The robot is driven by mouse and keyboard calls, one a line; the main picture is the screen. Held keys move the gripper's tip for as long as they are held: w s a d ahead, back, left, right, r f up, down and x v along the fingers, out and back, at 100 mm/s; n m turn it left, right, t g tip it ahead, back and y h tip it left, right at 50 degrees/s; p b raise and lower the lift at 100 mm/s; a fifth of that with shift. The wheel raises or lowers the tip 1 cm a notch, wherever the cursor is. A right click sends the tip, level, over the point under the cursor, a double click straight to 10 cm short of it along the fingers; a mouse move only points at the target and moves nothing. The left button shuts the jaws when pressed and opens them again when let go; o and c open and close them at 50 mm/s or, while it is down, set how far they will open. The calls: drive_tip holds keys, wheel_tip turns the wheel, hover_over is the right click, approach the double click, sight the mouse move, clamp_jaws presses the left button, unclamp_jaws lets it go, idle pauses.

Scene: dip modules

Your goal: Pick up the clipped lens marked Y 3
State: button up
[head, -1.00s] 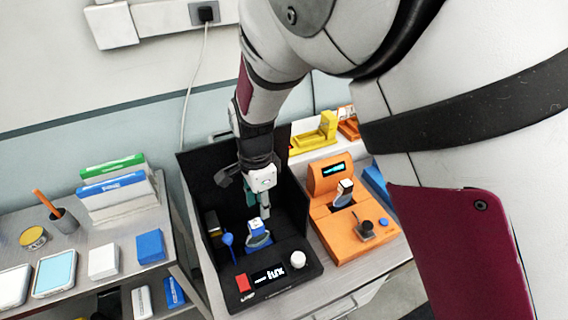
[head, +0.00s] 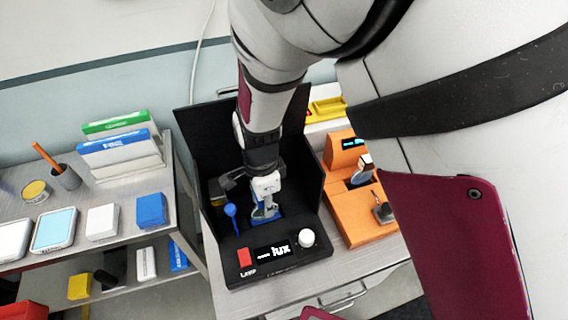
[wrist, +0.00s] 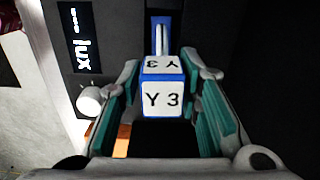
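The clipped lens marked Y 3 (wrist: 163,98) has a white labelled block with blue edges, and shows between my fingers in the wrist view. In the head view its blue part (head: 264,214) stands in the black lux box (head: 290,268), partly hidden by my gripper. My gripper (head: 265,198) is over it, pointing down. In the wrist view the green-padded fingers lie on either side of the block, with a narrow gap showing at each side, so the gripper looks open.
Black walls (head: 205,150) rise behind and beside the lens. A blue-headed stick (head: 231,211), a red button (head: 245,257) and a white knob (head: 306,237) are close by. An orange device (head: 362,215) stands to the right, a shelf (head: 85,218) to the left.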

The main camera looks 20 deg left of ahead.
drive_tip(key=f+b, duration=0.3)
drive_tip(key=f, duration=0.1)
drive_tip(key=shift+a, duration=0.2)
clamp_jaws()
